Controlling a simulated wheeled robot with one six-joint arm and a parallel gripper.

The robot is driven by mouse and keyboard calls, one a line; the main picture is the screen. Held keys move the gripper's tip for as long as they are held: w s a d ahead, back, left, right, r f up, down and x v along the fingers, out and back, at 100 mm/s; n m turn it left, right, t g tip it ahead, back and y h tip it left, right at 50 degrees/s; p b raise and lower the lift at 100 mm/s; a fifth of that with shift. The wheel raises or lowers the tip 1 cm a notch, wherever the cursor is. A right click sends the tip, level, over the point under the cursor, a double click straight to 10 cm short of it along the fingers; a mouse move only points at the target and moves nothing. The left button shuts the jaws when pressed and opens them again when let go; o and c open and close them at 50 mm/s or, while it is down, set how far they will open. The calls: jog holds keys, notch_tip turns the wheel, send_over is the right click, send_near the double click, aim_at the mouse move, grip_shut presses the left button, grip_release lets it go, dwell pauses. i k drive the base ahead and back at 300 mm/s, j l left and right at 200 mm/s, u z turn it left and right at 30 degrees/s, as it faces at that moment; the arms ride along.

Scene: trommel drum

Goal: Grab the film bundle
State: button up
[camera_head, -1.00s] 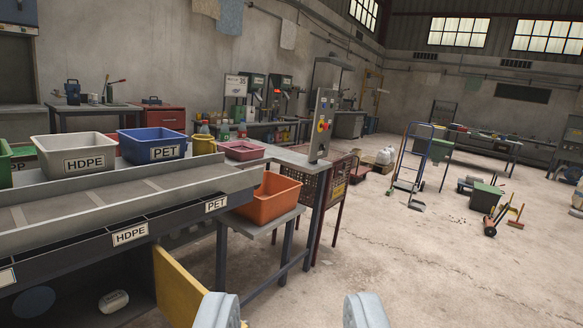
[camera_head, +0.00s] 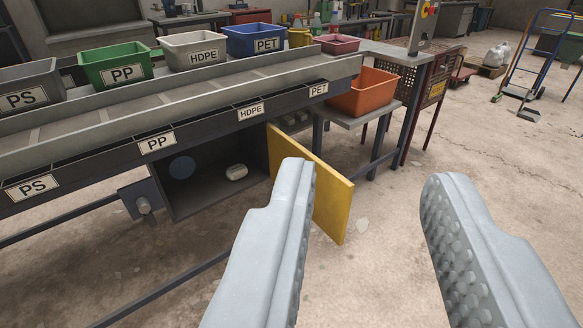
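A small whitish bundle with a darker band, which looks like the film bundle (camera_head: 236,172), lies on the floor of the dark open compartment (camera_head: 205,205) under the sorting conveyor. The compartment's yellow door (camera_head: 330,200) stands open on its right side. My gripper (camera_head: 368,178) is open and empty, its two grey ridged fingers wide apart. It is in the foreground, to the right of the bundle and well apart from it. The left finger overlaps part of the yellow door in the picture.
A dark blue round shape (camera_head: 182,167) shows inside the compartment, left of the bundle. The conveyor edge (camera_head: 200,128) runs above the opening, with labelled bins behind. An orange bin (camera_head: 365,92) stands on a low table to the right.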

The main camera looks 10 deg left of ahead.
aim_at(238, 170)
jog(key=i+l+u, duration=0.15)
jog(key=u, duration=0.35)
jog(key=i+l+u, duration=0.1)
jog(key=u, duration=0.35)
jog(key=l+u, duration=0.35)
jog(key=u, duration=0.15)
jog(key=l+u, duration=0.3)
jog(key=l, duration=0.95)
jog(key=l+u, duration=0.35)
jog(key=l, duration=1.75)
jog(key=k, duration=0.65)
